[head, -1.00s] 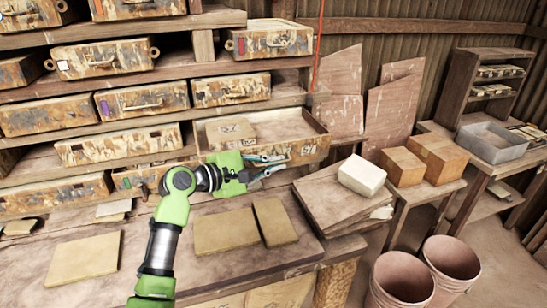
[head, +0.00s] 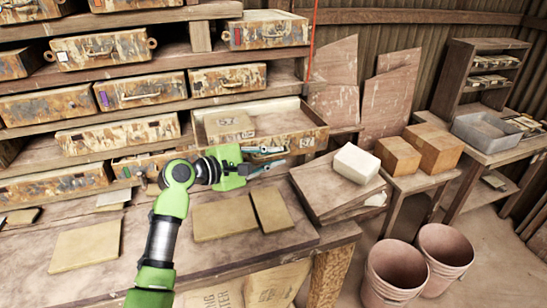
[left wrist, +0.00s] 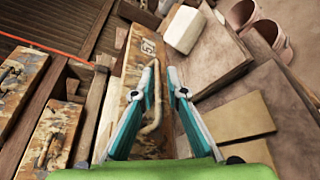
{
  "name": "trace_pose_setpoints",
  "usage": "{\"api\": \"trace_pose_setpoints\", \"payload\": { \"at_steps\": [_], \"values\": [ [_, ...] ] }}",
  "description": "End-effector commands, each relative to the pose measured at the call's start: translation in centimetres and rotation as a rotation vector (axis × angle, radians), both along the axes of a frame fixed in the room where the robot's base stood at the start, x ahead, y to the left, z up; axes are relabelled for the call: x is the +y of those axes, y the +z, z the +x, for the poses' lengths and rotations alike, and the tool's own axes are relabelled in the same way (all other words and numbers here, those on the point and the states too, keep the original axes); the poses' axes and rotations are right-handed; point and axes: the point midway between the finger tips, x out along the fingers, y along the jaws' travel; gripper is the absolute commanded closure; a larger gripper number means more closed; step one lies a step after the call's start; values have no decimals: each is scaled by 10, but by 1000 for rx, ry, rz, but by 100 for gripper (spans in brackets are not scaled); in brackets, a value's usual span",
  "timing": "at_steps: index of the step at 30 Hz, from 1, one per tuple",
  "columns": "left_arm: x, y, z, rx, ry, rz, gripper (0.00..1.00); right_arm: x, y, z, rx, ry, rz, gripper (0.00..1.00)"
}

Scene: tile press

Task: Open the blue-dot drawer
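One drawer (head: 312,138) of the rack stands pulled out, with a pale block (head: 229,125) inside at its left. Its front faces my left gripper (head: 284,158). In the left wrist view its handle (left wrist: 157,92) lies between the two teal fingers of the gripper (left wrist: 160,74), which are spread apart with gaps at the handle. I cannot make out a blue dot on this drawer front; the gripper covers part of it in the head view. My right gripper is in neither view.
More closed drawers (head: 140,90) fill the rack at left. Flat tiles (head: 225,218) lie on the bench below. A white block (head: 356,163) rests on stacked boards at right. Two buckets (head: 396,270) stand on the floor at lower right.

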Motion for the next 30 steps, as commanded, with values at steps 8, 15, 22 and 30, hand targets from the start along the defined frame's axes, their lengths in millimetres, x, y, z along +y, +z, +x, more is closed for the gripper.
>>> {"api": "trace_pose_setpoints", "payload": {
  "at_steps": [8,15,22,30],
  "values": [
    [29,7,-20,-2,5,3,87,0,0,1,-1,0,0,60],
    [69,18,-51,0,2,4,87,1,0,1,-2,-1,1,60],
    [90,24,-68,1,-1,1,87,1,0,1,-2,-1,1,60],
    [93,25,-71,1,-2,1,87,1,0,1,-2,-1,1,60]
  ]
}}
